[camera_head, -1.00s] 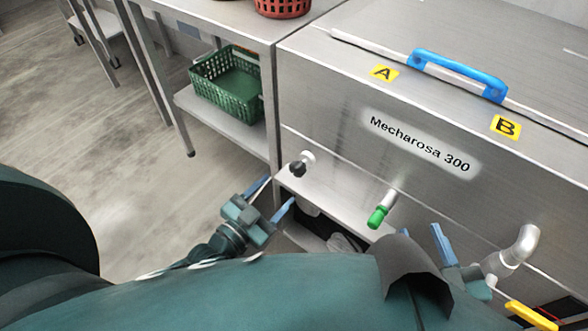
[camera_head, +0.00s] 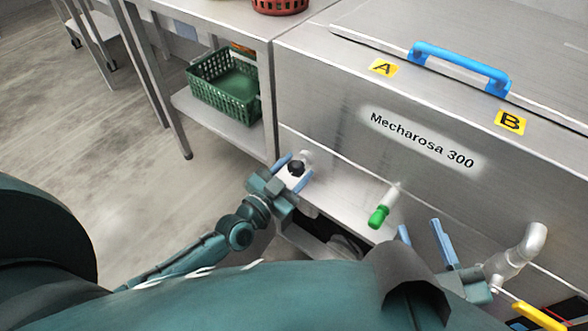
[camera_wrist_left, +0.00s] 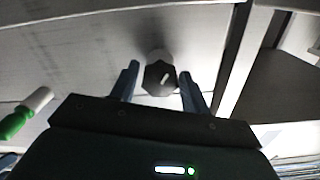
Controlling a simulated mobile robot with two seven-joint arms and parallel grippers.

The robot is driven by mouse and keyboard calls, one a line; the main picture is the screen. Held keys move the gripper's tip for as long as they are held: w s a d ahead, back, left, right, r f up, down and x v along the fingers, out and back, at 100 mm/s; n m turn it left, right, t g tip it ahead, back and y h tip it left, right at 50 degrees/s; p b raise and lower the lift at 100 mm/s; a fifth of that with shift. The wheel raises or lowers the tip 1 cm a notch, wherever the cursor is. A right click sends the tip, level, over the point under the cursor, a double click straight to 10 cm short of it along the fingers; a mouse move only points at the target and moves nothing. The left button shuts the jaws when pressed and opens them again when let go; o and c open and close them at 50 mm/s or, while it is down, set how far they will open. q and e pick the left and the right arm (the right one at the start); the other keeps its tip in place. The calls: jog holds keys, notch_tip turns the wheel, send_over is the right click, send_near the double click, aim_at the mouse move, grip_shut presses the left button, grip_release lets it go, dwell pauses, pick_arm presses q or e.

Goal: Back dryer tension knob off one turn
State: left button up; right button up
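A black knob (camera_head: 296,168) with a pale pointer line sits on a short pale stub on the front of the steel machine (camera_head: 330,110) labelled Mecharosa 300. In the left wrist view the knob (camera_wrist_left: 159,76) lies between and just beyond my left gripper's fingers. My left gripper (camera_head: 291,172) is open, one blue finger on each side of the knob. I see a gap on both sides in the wrist view, so it is not closed on it. My right gripper (camera_head: 423,238) is open and empty at the lower right, near the machine's front.
A green-handled valve (camera_head: 379,216) sticks out right of the knob; it also shows in the left wrist view (camera_wrist_left: 16,122). A grey pipe elbow (camera_head: 522,248) and a yellow handle (camera_head: 538,317) are at the right. A green basket (camera_head: 225,88) stands on the shelf at left.

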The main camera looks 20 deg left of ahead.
pick_arm(q)
jog(key=c, duration=0.7)
jog(key=shift+o, duration=0.2)
